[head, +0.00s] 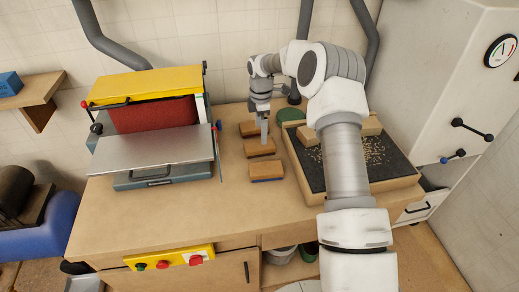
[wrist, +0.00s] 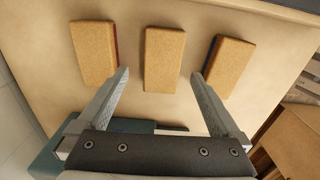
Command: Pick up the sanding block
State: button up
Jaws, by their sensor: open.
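Three similar tan, cork-topped blocks lie in a row on the bench; I cannot tell which is named the sanding block. In the head view they are the back block (head: 249,129), the middle block (head: 257,149) and the front block (head: 266,172), which has a blue lower edge. In the wrist view the left block (wrist: 94,53) shows a reddish side, the middle block (wrist: 164,58) shows a thin reddish edge and the right block (wrist: 228,66) shows a dark blue side. My gripper (head: 264,140) is open and empty, above the middle block, its fingers (wrist: 160,75) either side of it in the picture.
A yellow-topped planer with a metal table (head: 155,147) stands left of the blocks. A dark-floored tray (head: 318,176) with wood pieces and shavings is on the right, partly behind my arm. The bench top (head: 220,210) in front of the blocks is clear.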

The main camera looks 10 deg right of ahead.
aim_at(259, 144)
jog(key=f, duration=0.7)
jog(key=shift+s+a+f+b, duration=0.1)
jog(key=shift+s+a+b, duration=0.1)
jog(key=shift+a+b, duration=0.1)
jog(key=shift+c, duration=0.3)
jog(key=c, duration=1.2)
jog(key=shift+c, duration=0.2)
notch_tip(259, 144, up, 10)
jog(key=shift+r+p, duration=0.1)
jog(key=shift+p, duration=0.4)
